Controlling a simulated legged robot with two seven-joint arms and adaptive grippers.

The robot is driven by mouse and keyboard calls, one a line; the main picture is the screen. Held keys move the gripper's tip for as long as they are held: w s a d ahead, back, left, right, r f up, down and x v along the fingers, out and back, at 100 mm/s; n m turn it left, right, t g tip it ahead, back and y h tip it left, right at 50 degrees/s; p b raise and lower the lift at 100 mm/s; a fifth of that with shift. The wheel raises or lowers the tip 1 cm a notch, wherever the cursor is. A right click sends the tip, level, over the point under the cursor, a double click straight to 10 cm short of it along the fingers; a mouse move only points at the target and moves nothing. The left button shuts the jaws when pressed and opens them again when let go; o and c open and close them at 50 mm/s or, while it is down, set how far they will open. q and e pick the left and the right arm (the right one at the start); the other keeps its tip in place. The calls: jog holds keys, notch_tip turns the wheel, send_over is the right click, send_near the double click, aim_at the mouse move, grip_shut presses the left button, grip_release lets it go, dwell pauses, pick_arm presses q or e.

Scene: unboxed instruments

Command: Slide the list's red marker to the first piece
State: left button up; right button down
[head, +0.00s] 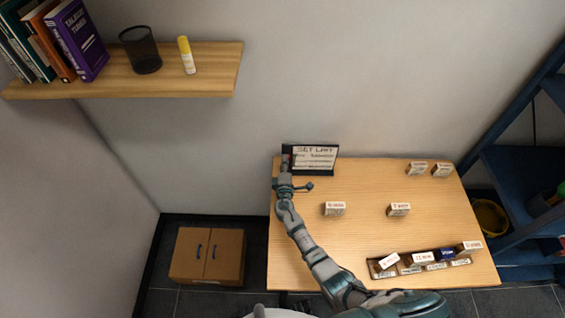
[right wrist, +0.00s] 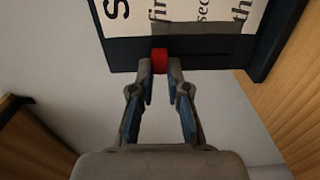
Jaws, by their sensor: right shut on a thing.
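The list (head: 315,158) is a dark-framed board headed "SET LIST", standing at the back left of the wooden table. In the right wrist view the list (right wrist: 215,45) shows turned sideways, with lines beginning "fir", "sec" and "th". The red marker (right wrist: 160,60) is on the frame's edge, level with the "fir" line. My right gripper (right wrist: 161,74) is shut on the red marker, a fingertip on each side of it. In the head view my right gripper (head: 287,158) is at the list's left edge, and the marker is hard to make out. My left gripper is not in view.
Small labelled boxes (head: 335,209) (head: 399,209) stand on the table (head: 365,235), with two more at the back right. A tray (head: 374,271) of boxes lies at the front right. A shelf (head: 215,72) is on the wall at upper left. The table's middle is mostly clear.

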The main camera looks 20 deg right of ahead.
jog(key=c, duration=1.4)
grip_release()
jog(key=shift+d+r+h, duration=0.15)
jog(key=shift+d+h, duration=0.15)
jog(key=shift+d, duration=0.45)
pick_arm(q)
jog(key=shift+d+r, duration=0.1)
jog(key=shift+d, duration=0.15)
pick_arm(e)
jog(key=d+v, duration=0.1)
jog(key=v, duration=1)
jog(key=shift+s+a, duration=0.2)
jog(key=shift+s, duration=0.3)
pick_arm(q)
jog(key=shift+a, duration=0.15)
pick_arm(e)
jog(key=shift+a, duration=0.3)
jog(key=shift+a, duration=0.1)
